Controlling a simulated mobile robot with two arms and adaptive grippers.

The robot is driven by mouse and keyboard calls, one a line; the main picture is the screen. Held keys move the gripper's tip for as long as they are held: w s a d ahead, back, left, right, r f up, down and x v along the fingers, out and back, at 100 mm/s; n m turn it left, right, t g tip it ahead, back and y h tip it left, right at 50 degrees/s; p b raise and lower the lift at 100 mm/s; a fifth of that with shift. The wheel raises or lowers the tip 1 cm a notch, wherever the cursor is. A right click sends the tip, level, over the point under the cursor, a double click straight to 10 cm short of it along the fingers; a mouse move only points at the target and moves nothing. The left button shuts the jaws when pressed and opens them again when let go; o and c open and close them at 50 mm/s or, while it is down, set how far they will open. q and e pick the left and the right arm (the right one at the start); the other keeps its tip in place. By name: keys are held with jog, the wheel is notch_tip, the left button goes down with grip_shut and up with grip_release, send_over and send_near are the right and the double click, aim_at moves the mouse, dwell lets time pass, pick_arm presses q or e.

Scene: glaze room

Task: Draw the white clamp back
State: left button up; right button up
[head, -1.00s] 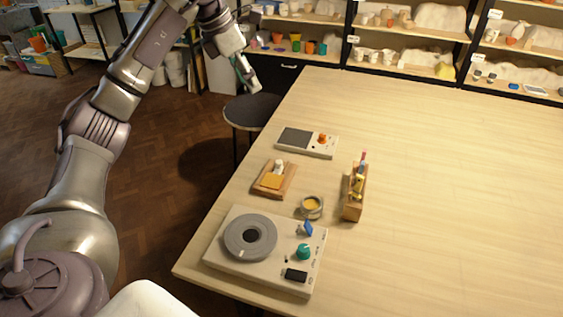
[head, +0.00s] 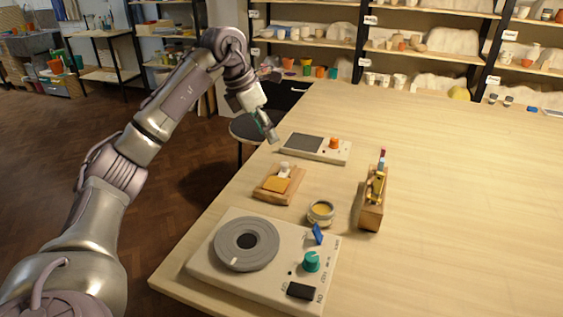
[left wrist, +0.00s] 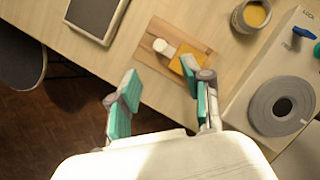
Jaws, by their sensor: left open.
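The white clamp (head: 285,168) is a small white rounded piece at the back of a small wooden board (head: 267,196), against a yellow-orange block (head: 277,185). In the left wrist view the white clamp (left wrist: 163,47) is beside the orange block (left wrist: 184,63), on the board (left wrist: 150,62). My left gripper (head: 270,131) is open and empty, above the table's left edge, behind and above the board. In the left wrist view its teal-padded fingers (left wrist: 164,97) are apart, with the board beyond them. My right gripper is not in view.
A device with an orange knob (head: 317,148) stands behind the board. A jar of yellow glaze (head: 321,213), a wooden tool holder (head: 370,215) and a grey wheel unit (head: 213,262) stand nearby. A stool (head: 241,130) is beside the table.

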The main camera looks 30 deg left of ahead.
aim_at(284, 163)
pick_arm(q)
jog(key=x, duration=1)
jog(key=shift+w+f, duration=0.15)
grip_shut()
